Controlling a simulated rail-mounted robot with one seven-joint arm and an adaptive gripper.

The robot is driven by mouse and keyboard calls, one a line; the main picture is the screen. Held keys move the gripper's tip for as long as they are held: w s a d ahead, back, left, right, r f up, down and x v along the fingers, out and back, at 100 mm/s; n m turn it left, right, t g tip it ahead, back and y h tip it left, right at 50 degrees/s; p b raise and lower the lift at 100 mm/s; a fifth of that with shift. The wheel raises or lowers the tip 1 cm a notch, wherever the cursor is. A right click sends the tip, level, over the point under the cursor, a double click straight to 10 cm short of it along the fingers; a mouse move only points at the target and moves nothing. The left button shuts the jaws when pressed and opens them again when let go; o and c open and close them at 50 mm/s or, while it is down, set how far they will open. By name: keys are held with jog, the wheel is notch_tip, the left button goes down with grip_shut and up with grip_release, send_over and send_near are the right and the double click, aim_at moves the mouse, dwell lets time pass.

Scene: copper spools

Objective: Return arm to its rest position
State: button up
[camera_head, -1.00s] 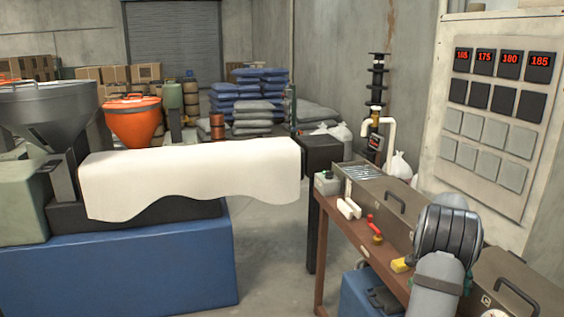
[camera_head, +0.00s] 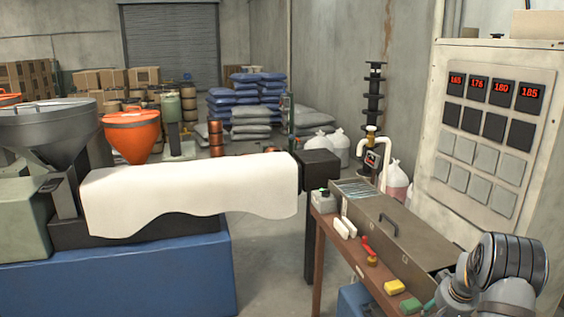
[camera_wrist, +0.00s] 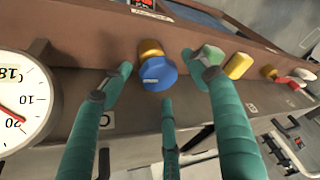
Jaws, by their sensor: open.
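My arm (camera_head: 508,265) shows at the lower right in the head view, above the front end of the brown workbench (camera_head: 318,262). My gripper (camera_wrist: 157,62) shows in the wrist view with its teal fingers spread apart and nothing held between them. A blue knob with a brass base (camera_wrist: 158,72) appears between the fingertips, on the brown bench edge beyond them. I cannot tell how far the fingers are from it.
A grey metal toolbox (camera_head: 400,238) and a yellow block (camera_head: 394,287) lie on the bench. A round dial gauge (camera_wrist: 18,100) is at the wrist view's left. The control panel (camera_head: 490,130) stands behind the arm.

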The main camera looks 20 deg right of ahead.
jog(key=shift+d+n+y+p, duration=0.1)
jog(key=shift+n+y+p, duration=0.65)
jog(key=shift+n, duration=0.85)
jog(key=shift+t, duration=0.3)
